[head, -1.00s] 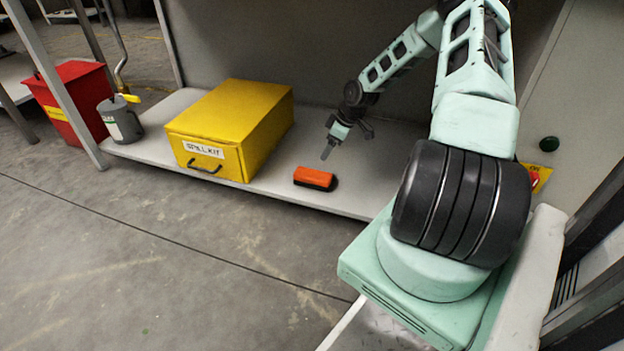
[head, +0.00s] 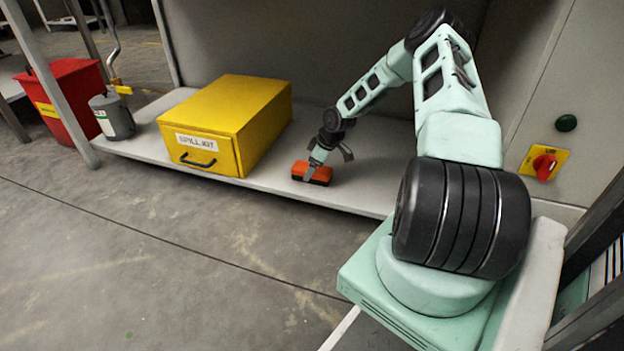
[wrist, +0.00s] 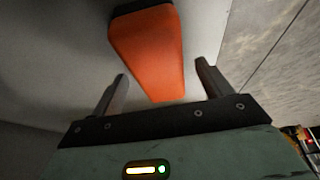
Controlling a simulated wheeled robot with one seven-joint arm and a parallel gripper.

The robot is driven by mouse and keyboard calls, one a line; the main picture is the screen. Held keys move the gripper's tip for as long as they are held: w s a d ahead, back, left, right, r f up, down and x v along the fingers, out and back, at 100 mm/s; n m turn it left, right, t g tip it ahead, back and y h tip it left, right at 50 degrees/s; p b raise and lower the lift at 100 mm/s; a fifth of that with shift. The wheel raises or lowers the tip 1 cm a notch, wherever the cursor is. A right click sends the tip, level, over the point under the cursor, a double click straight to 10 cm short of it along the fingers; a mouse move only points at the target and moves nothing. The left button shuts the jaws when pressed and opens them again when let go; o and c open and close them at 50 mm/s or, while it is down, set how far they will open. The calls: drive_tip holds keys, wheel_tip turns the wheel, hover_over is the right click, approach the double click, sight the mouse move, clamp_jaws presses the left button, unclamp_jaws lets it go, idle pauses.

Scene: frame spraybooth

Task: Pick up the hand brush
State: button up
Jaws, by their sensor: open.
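The hand brush (head: 299,168) has an orange back and a dark underside. It lies on the low grey shelf (head: 365,190), to the right of the yellow box. My gripper (head: 326,168) is at the brush, in front of part of it in the head view. In the wrist view the brush (wrist: 150,50) lies ahead of my gripper (wrist: 160,84), its near end between the lines of the two spread fingers. The fingers are open, with a gap on each side of the brush. Whether any finger touches it cannot be told.
A yellow spill kit box (head: 225,115) stands on the shelf left of the brush. A grey can (head: 113,118) and a red bin (head: 72,98) are farther left. A grey post (head: 50,80) rises at the shelf's left end. A red switch (head: 544,165) is on the right panel.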

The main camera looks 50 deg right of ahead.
drive_tip(key=shift+w+a+f, duration=0.1)
drive_tip(key=shift+w+f, duration=0.15)
drive_tip(key=shift+f, duration=0.45)
drive_tip(key=shift+r, duration=0.1)
drive_tip(key=shift+c, duration=0.4)
drive_tip(key=c, duration=1)
drive_tip(key=shift+c, duration=0.2)
wheel_tip(320, 180, up, 10)
drive_tip(key=p, duration=0.6)
drive_tip(key=shift+p, duration=0.3)
